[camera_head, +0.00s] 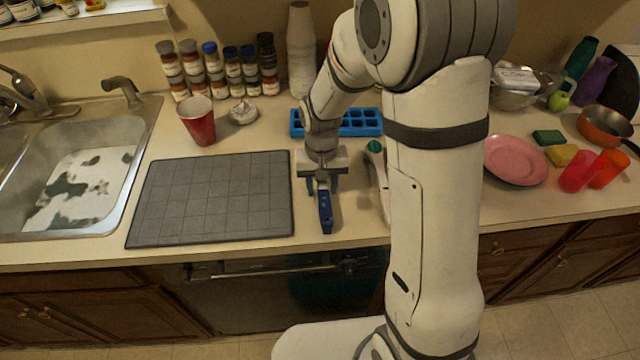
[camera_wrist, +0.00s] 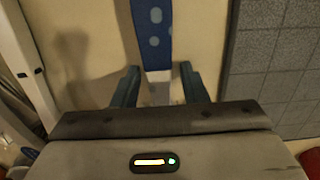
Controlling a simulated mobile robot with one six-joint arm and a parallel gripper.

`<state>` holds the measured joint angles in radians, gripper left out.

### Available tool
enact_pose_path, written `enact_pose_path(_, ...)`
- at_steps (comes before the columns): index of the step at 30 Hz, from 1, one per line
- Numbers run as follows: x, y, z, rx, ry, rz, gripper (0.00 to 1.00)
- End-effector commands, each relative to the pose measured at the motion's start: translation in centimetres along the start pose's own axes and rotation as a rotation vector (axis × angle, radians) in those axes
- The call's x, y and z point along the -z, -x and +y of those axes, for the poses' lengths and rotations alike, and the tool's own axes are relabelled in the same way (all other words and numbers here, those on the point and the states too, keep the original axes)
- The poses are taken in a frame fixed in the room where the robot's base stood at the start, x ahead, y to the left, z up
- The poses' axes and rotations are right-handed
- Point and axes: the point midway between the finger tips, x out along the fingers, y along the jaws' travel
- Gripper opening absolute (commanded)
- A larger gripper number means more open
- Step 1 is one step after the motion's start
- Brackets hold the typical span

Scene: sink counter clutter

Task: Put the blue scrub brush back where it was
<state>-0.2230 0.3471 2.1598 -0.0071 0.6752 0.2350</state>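The blue scrub brush (camera_head: 325,212) is on the counter just right of the grey mat, its long axis running toward the front edge. In the wrist view, its blue spotted strip (camera_wrist: 153,35) runs down between my fingers, with a paler part at its lower end. My gripper (camera_head: 322,184) points down over the brush's rear part, which it partly hides. In the wrist view, my gripper (camera_wrist: 160,68) has its two fingers apart, one on each side of the brush, with narrow gaps showing.
The grey mat (camera_head: 212,198) lies close on the left. A white object with a green top (camera_head: 376,148) stands close on the right, partly behind my arm. A blue ice tray (camera_head: 362,123) is behind. A red cup (camera_head: 198,120) and sink (camera_head: 80,180) are farther left.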

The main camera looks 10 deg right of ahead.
Motion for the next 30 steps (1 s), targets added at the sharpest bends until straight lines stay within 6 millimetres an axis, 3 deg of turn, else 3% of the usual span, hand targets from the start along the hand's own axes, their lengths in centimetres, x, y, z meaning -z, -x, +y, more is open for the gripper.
enact_pose_path(3,0.0,0.0,0.0,0.000,0.000,0.000,0.48)
enact_pose_path(14,0.1,1.0,-0.1,0.001,0.001,0.004,0.48)
enact_pose_path(24,0.1,7.9,-0.1,0.001,0.001,0.006,0.48)
enact_pose_path(30,0.0,11.1,-0.1,0.001,0.001,0.003,0.48)
